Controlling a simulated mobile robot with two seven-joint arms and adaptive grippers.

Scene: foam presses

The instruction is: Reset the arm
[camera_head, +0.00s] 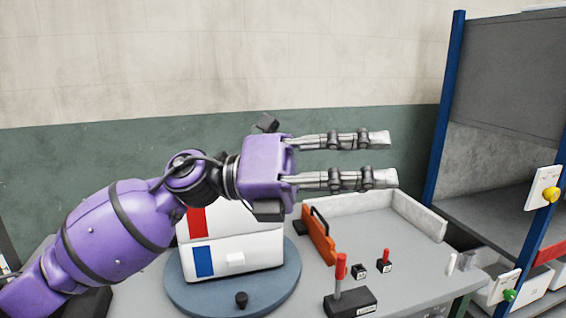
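My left arm comes in from the left and is purple. Its gripper (385,159) points to the right, with two parallel grey fingers spread apart and nothing between them. It is held up in the air above the work table (410,262). Below it, a white box (236,257) with a red patch and a blue patch stands on a round blue-grey turntable (275,292). The gripper's body and wrist hide the upper part of the box. My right gripper is not in view.
An orange plate with a black handle (318,236) stands beside a light low-walled corner (395,215). Red-handled levers on black bases (350,300) are at the front. A blue-framed rack (447,130) with buttons and bins rises at the right.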

